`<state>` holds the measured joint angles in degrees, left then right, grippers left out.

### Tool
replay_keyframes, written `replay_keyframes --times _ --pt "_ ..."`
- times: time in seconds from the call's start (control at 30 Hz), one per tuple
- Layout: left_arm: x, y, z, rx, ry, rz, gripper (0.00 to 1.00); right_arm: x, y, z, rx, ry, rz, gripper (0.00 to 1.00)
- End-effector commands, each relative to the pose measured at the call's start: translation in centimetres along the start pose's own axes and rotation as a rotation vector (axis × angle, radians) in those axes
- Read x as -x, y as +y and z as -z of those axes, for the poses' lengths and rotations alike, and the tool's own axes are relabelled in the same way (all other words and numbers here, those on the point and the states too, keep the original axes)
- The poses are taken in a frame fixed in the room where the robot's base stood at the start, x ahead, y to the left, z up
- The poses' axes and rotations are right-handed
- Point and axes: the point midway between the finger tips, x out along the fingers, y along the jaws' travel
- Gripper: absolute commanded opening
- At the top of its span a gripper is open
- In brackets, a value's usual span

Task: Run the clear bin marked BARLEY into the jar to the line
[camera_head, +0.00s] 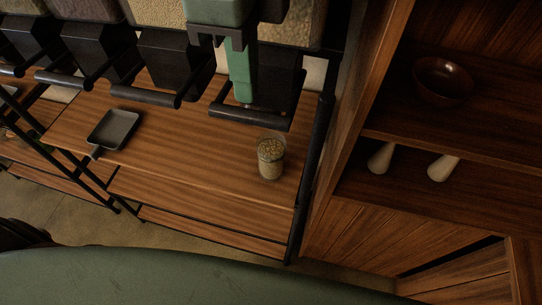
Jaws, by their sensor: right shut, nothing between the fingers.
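The clear glass jar (270,158) stands upright on the wooden shelf, in front of the rightmost dispenser. Pale grain fills much of it; I cannot make out the line. The rightmost clear bin (295,25) holds tan grain and is cut off by the top edge. No BARLEY label is readable. Below it is a black spout housing with a front bar handle (252,117). My right gripper (243,101) is shut and empty, pointing down just above that handle; I cannot tell whether it touches. My left gripper is not in view.
More bins (155,12) with black spouts and handles line up to the left. A black tray (113,129) lies on the wooden shelf (180,155). A cabinet at right holds a brown bowl (442,80) and two pale objects (442,167). Shelf between tray and jar is clear.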

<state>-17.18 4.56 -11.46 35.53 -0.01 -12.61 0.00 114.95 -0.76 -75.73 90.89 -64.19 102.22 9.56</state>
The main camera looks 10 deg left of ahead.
Motion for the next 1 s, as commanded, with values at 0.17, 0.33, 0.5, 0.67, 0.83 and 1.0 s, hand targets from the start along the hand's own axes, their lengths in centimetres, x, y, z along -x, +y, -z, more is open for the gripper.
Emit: replay_keyframes --times 0.17,0.33,0.5,0.67,0.83,1.0 --pt "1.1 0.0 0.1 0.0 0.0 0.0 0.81 1.4 0.0 0.0 -0.001 -0.001 0.001 0.0" --pt "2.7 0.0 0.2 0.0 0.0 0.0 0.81 3.6 0.0 0.0 -0.001 0.0 0.001 0.0" --pt "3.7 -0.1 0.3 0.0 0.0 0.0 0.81 5.1 0.0 0.0 0.0 -0.001 0.0 0.0" --pt "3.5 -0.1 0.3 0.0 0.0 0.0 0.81 5.0 0.0 0.0 0.0 0.0 0.0 0.0" --pt "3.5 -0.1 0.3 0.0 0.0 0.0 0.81 5.0 0.0 0.0 0.0 0.0 0.0 0.0" --pt "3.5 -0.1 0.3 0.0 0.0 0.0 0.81 5.0 0.0 0.0 0.0 0.0 0.0 0.0"
